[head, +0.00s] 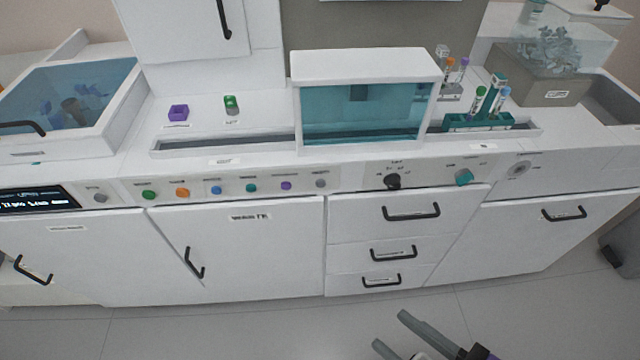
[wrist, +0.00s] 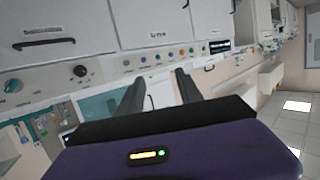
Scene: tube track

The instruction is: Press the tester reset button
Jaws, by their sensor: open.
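A row of round buttons runs along the counter's front panel: grey (head: 100,198) beside the black display (head: 38,199), then green (head: 149,195), orange (head: 182,192), blue (head: 216,190), teal (head: 251,188), purple (head: 286,186) and another grey (head: 320,183). Their labels are too small to read, so I cannot tell which is the tester reset button. My gripper (head: 389,330) is low in front of the drawers, open and empty, apart from the panel. In the wrist view, its fingers (wrist: 160,75) are spread, with the button row beyond them.
A black knob (head: 393,181) and a teal knob (head: 464,177) are on the panel further right. Black handles (head: 411,212) stick out from the drawers and doors below. Tube racks (head: 478,121) stand on the counter. The floor (head: 250,335) before the cabinets is clear.

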